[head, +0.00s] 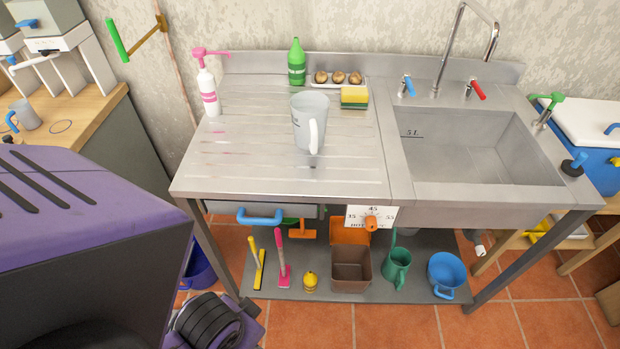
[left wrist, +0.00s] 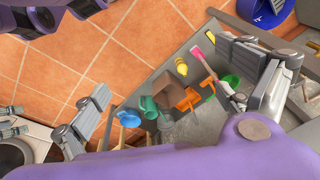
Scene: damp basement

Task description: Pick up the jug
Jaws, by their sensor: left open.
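A pale grey jug (head: 309,115) stands upright on the ribbed steel draining board (head: 240,160), left of the sink. Its handle faces the front edge. The jug does not show in the left wrist view. My left gripper (left wrist: 172,75) is open, with its two fingers spread wide and nothing between them close by. It looks down past the lower shelf and the tiled floor, well away from the jug. The left gripper's fingers cannot be made out in the head view, where a purple part of my arm fills the lower left. My right gripper is in neither view.
Behind the jug are a green bottle (head: 297,63), a tray of brown round items (head: 338,79) and a sponge (head: 354,97). A pump bottle (head: 208,92) stands at the left. A blue mug (head: 446,274) and green jug (head: 397,268) are on the lower shelf (head: 420,250).

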